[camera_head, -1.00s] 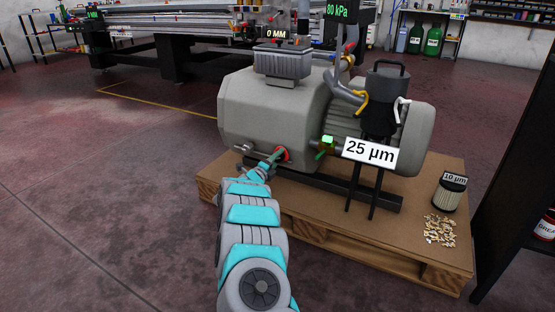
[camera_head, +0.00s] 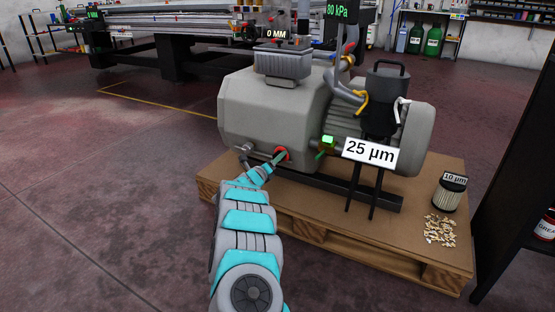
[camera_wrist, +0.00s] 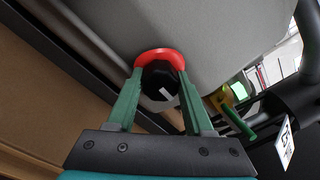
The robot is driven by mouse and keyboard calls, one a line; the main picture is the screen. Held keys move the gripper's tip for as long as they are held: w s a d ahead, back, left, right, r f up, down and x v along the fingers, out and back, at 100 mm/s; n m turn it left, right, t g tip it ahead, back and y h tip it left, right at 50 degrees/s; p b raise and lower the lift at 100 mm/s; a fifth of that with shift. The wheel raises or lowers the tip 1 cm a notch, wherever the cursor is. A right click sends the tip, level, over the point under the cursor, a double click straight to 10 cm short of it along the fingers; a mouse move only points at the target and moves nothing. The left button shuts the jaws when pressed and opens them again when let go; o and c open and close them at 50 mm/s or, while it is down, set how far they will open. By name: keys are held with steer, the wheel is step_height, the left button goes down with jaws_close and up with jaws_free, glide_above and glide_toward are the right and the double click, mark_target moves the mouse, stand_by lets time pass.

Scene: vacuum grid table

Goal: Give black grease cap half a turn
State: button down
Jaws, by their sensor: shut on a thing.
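The black grease cap (camera_wrist: 158,80) sits in a red ring (camera_wrist: 160,55) on the grey pump body and shows a white mark on its face. My gripper (camera_wrist: 158,85) has its two green fingers on either side of the cap, shut on it. In the head view, my gripper (camera_head: 277,159) reaches to the red ring (camera_head: 282,154) at the pump's lower front. The cap itself is hidden there.
The grey pump (camera_head: 265,110) stands on a wooden pallet (camera_head: 430,225). A green-lit yellow fitting (camera_head: 327,142) is just right of the ring. A 25 µm filter sign (camera_head: 369,152), a small filter (camera_head: 450,193) and scattered chips (camera_head: 440,230) are further right.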

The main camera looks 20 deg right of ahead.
steer(key=shift+c, duration=1.5)
jaws_free()
steer(key=v, duration=0.7)
steer(key=shift+s+a+p, duration=0.25)
steer(key=shift+a+p, duration=0.05)
